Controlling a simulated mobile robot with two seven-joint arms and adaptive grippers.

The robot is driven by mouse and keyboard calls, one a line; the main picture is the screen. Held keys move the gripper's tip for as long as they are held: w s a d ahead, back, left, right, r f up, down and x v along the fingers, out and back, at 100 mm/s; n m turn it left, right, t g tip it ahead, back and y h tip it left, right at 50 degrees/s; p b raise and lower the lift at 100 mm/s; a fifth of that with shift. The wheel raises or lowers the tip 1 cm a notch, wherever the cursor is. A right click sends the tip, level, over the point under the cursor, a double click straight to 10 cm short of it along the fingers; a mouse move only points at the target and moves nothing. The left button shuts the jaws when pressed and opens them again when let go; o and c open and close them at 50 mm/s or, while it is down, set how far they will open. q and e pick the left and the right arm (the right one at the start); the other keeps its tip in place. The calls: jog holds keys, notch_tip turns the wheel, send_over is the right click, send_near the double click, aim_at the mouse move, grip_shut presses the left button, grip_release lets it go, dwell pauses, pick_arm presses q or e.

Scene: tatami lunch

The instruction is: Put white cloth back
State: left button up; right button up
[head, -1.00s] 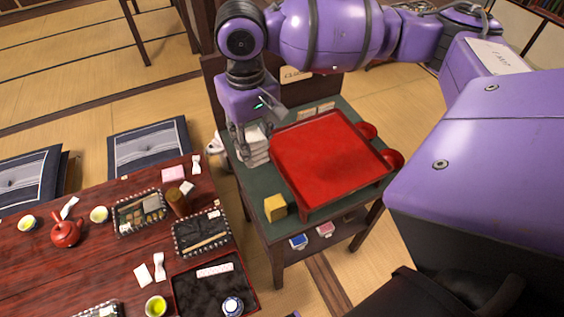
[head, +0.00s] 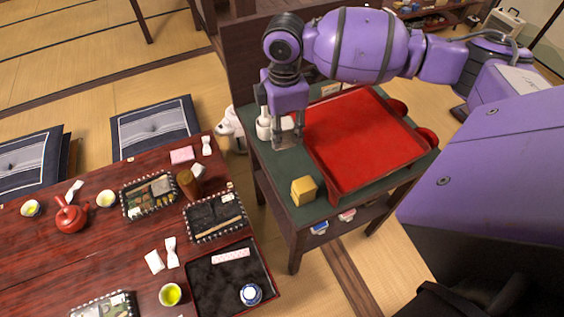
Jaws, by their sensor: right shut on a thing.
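My right gripper (head: 287,141) reaches down at the left side of the green-topped stand (head: 277,170), beside the red tray. It is shut on a small pale thing (head: 287,124), seemingly the white cloth, mostly hidden by the fingers. White items (head: 265,124) stand just left of the fingers; I cannot tell exactly what they are. My left gripper is not in view.
The red tray (head: 365,140) fills most of the stand, with red bowls (head: 427,137) at its right edge. A yellow block (head: 304,191) sits at the front. The dark red table (head: 110,240) at left holds trays, cups and a red teapot (head: 70,215).

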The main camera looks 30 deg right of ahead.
jog(key=shift+w+d+f+n, duration=0.25)
jog(key=shift+d+f+n, duration=0.1)
jog(key=shift+f+n, duration=0.3)
jog(key=shift+f, duration=0.25)
notch_tip(320, 180, down, 9)
jog(key=shift+f+b, duration=0.1)
jog(key=shift+b, duration=0.3)
jog(key=shift+f, duration=0.2)
jog(key=o, duration=1.1)
notch_tip(320, 180, up, 12)
jog(key=shift+r+p, duration=0.25)
jog(key=shift+p, duration=0.2)
